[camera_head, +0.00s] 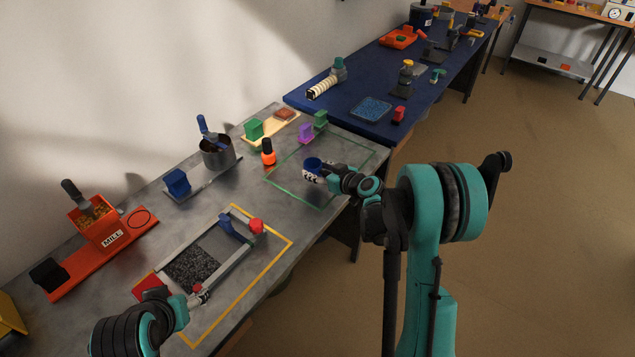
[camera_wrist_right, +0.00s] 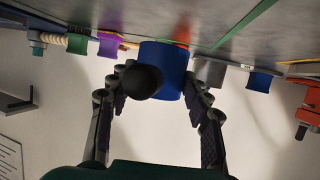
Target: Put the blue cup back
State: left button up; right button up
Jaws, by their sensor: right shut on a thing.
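The blue cup (camera_head: 312,162) is over the green-outlined area (camera_head: 292,196) of the grey table, partly hidden by my right gripper. My right gripper (camera_head: 322,173) is shut on the cup from the right. In the right wrist view, the blue cup (camera_wrist_right: 178,62) sits between the two fingers of my right gripper (camera_wrist_right: 160,85). A dark round part hides some of the cup there. I cannot tell whether its base touches the table. My left gripper (camera_head: 200,297) is at the near corner of the yellow-outlined area, close to a red knob; its fingers are too small to read.
A purple block (camera_head: 306,133), a green block (camera_head: 320,119) and an orange bottle (camera_head: 268,154) stand around the green outline. A metal pot (camera_head: 218,156) and the orange mill (camera_head: 98,230) are further left. The blue table (camera_head: 345,112) adjoins behind.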

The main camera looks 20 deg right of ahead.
notch_tip(320, 180, down, 4)
jog(key=shift+f+b, duration=0.1)
jog(key=shift+b, duration=0.95)
jog(key=shift+r, duration=0.2)
jog(key=o, duration=1.6)
jog(key=shift+f, duration=0.15)
